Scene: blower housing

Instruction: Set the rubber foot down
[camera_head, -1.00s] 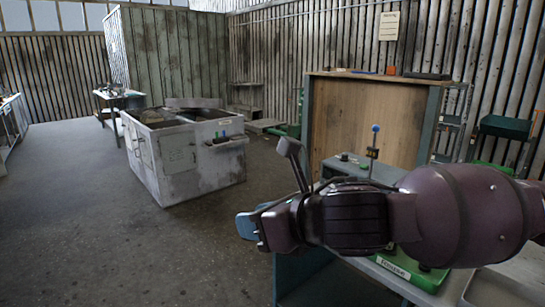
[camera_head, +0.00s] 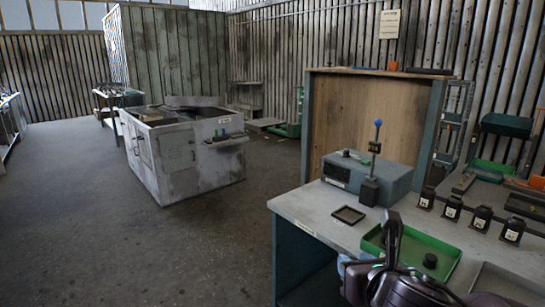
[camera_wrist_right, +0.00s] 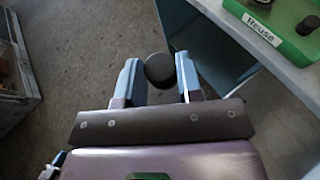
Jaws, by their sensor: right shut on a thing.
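My right gripper (camera_head: 348,268) is at the bottom of the head view, in front of the bench's near edge, and only partly shows. In the right wrist view, its two blue fingers (camera_wrist_right: 158,75) are shut on a dark round rubber foot (camera_wrist_right: 159,68). The floor and the bench side show behind the foot, so it is held off any surface. Another dark round piece (camera_head: 430,260) lies in the green tray (camera_head: 452,258); it also shows in the wrist view (camera_wrist_right: 307,25). The tray's front label reads "Reuse" (camera_wrist_right: 262,30). My left gripper is not in view.
The grey bench (camera_head: 310,207) carries a small dark square tray (camera_head: 348,215), a grey box (camera_head: 345,173) with a blue-knobbed lever (camera_head: 377,125), and several black labelled blocks (camera_head: 481,217). A large grey cabinet (camera_head: 190,160) stands on open floor to the left.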

